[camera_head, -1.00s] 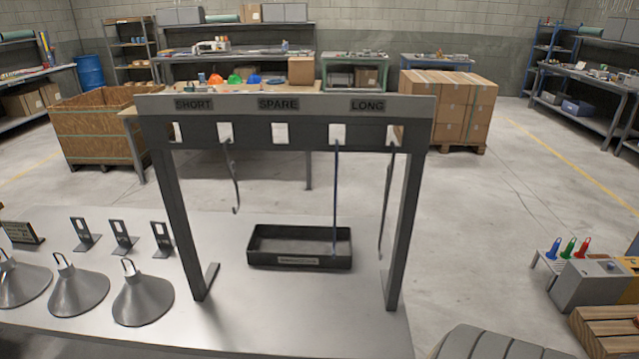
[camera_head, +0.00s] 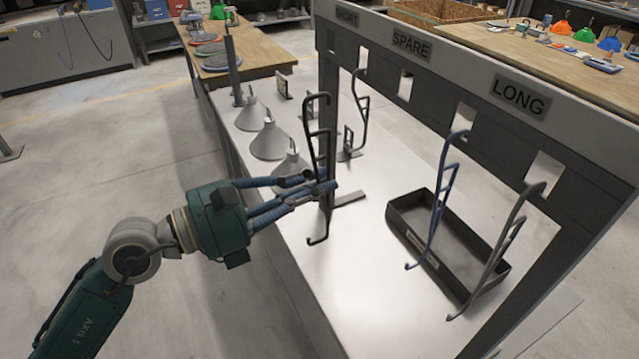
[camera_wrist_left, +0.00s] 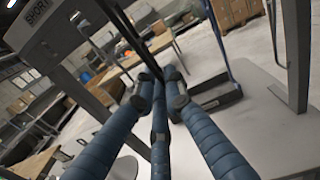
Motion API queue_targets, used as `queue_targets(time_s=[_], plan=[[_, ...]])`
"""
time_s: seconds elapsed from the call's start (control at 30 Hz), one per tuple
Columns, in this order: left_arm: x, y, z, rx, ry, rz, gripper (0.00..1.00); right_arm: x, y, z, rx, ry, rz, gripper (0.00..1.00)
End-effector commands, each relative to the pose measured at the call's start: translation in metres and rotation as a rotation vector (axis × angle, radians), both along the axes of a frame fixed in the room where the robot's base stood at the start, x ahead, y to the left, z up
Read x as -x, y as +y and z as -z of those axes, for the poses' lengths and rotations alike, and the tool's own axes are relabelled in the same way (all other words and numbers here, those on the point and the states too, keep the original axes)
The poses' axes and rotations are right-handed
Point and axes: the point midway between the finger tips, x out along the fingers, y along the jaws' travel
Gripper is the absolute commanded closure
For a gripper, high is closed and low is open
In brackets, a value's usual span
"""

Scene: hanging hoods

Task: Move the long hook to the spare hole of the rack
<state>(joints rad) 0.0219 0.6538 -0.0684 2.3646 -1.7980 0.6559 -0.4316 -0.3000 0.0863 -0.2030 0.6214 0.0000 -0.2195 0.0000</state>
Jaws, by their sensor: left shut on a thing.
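My left gripper (camera_head: 314,190) is shut on a black hook (camera_head: 318,148) with rungs and holds it upright, beside the rack's left post. In the left wrist view the fingers close on a dark bar (camera_wrist_left: 125,32). The rack (camera_head: 465,50) has holes under signs SHORT, SPARE and LONG. The spare hole (camera_head: 405,85) is empty. A shorter dark hook (camera_head: 361,110) hangs left of it. A blue hook (camera_head: 439,200) and a grey hook (camera_head: 492,258) hang from the two holes by LONG. My right gripper is out of view.
A black tray (camera_head: 408,240) lies on the light table (camera_head: 340,295) beneath the hanging blue and grey hooks. Grey cone-shaped hoods (camera_head: 270,141) and small brackets stand farther back. The rack's left post (camera_head: 328,90) is close to the held hook. Floor lies left of the table.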

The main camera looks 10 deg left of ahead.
Motion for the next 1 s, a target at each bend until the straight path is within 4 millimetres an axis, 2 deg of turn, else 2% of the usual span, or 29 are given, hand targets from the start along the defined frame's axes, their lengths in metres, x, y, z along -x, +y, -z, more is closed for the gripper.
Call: queue_targets(time_s=[0.23, 0.63, 1.0], plan=[[-0.008, -0.012, -0.003, 0.005, 0.003, 0.001, 1.0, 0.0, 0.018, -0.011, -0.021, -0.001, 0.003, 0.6], [-0.027, -0.038, -0.001, 0.003, 0.002, 0.001, 1.0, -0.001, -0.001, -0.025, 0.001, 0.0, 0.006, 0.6], [-0.045, -0.062, 0.001, 0.003, 0.001, 0.0, 1.0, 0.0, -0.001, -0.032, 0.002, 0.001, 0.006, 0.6]])
